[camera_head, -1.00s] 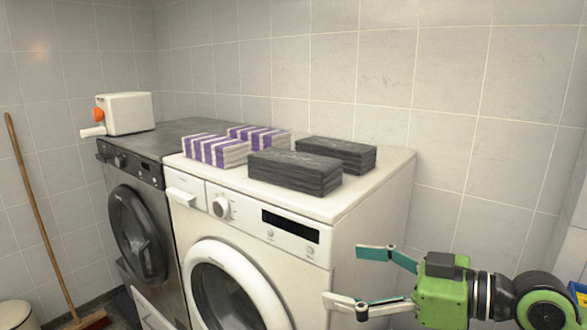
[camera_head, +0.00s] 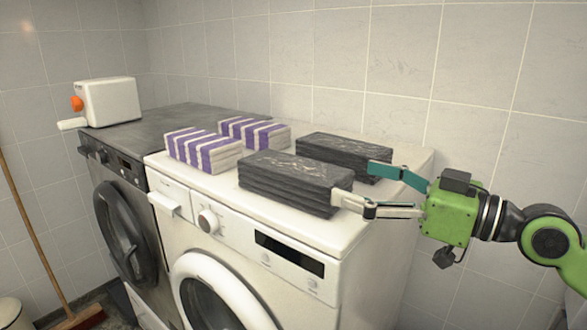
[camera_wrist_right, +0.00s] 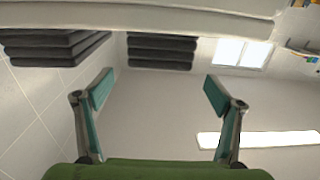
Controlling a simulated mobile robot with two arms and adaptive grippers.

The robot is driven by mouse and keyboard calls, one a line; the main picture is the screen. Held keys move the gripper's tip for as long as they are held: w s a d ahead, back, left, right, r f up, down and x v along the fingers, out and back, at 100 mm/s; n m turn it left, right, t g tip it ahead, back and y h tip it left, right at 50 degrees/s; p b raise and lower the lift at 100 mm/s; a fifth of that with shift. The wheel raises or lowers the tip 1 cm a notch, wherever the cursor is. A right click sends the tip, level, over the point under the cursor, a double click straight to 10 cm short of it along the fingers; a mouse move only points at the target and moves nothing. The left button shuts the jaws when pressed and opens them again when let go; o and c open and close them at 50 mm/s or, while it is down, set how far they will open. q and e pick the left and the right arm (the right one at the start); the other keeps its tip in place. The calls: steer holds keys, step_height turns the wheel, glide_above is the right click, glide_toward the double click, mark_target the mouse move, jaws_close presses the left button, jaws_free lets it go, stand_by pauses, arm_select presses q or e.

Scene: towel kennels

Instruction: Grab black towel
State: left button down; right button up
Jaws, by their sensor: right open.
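Two folded black towels lie on top of the white washing machine (camera_head: 370,240): the front one (camera_head: 290,183) near its front edge, the back one (camera_head: 340,153) behind it. My right gripper (camera_head: 356,184) is open and empty at the right ends of the towels, fingers pointing left. One fingertip overlaps the front towel's right end in the head view; the other is by the back towel's right end. Contact cannot be told. In the right wrist view, dark towel stacks show at upper left (camera_wrist_right: 48,46) and top centre (camera_wrist_right: 162,50), beyond the open fingers (camera_wrist_right: 159,92). My left gripper is out of view.
Two purple-and-white striped towels (camera_head: 203,152) (camera_head: 253,133) lie left of the black ones. A dark machine (camera_head: 125,215) stands at left with a white box-like item (camera_head: 112,100) on top. A broom (camera_head: 35,235) leans left. The tiled wall is close behind.

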mark_target(312, 170)
steer(key=p+x, duration=0.1)
steer(key=x, duration=0.2)
steer(key=shift+w+a+r, duration=0.1)
steer(key=shift+w+a, duration=0.05)
steer(key=shift+w, duration=0.05)
steer(key=shift+p+x, duration=0.85)
steer(key=shift+x, duration=0.4)
steer(key=p+x, duration=0.1)
steer(key=x, duration=0.2)
steer(key=shift+w+a+f+p, duration=0.1)
steer(key=shift+a+f+p, duration=0.1)
steer(key=shift+p, duration=0.2)
steer(key=shift+w+a, duration=0.15)
steer(key=shift+a, duration=0.05)
steer(key=shift+f, duration=0.15)
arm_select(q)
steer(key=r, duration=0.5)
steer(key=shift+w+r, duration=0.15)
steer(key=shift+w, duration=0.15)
arm_select(e)
steer(key=c, duration=1.2)
